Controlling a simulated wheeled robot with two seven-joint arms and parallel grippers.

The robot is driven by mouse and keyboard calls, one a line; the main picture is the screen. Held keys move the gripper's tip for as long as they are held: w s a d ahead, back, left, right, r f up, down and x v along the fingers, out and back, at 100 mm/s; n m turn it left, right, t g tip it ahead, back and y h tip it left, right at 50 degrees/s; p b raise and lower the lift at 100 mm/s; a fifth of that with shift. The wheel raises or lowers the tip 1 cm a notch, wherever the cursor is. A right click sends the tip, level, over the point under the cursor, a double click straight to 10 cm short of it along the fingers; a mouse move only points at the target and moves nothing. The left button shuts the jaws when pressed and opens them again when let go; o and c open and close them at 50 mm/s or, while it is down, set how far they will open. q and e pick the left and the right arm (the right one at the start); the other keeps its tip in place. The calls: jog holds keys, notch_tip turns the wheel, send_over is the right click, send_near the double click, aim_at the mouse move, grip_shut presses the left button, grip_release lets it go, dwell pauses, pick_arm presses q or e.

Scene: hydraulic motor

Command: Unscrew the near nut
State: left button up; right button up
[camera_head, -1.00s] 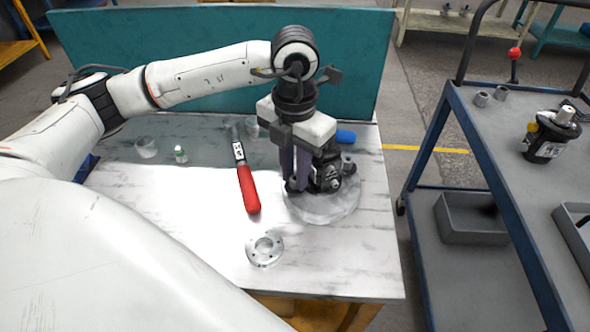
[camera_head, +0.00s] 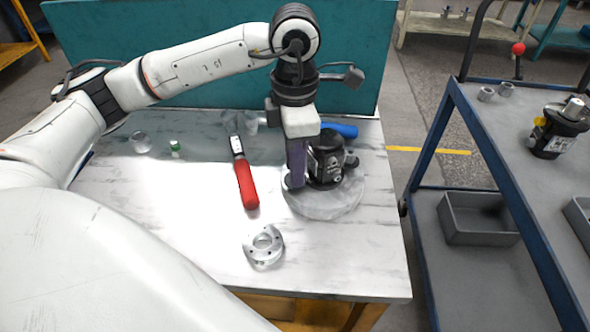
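The black hydraulic motor (camera_head: 327,157) stands on a round grey plate (camera_head: 335,208) at the right of the marble-topped table. My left gripper (camera_head: 296,184) points straight down at the motor's left side, its fingertips low, just above the plate. Its fingers line up one behind the other, so the gap between them is not visible. The near nut is not clearly visible; the fingertips cover the spot at the motor's near left base. I cannot tell whether they grip it. My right gripper is not in view.
A red-handled tool (camera_head: 246,183) lies left of the plate. A silver flange ring (camera_head: 264,244) lies in front. A blue-handled tool (camera_head: 341,130) lies behind the motor. A trolley (camera_head: 450,110) at right carries another motor (camera_head: 556,130) and grey bins. The table's left part is mostly clear.

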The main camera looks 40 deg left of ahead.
pick_arm(q)
jog(key=shift+m, duration=1)
jog(key=shift+b, duration=0.3)
jog(key=shift+c, duration=0.3)
grip_shut()
jog(key=n, duration=0.5)
jog(key=shift+n, duration=0.3)
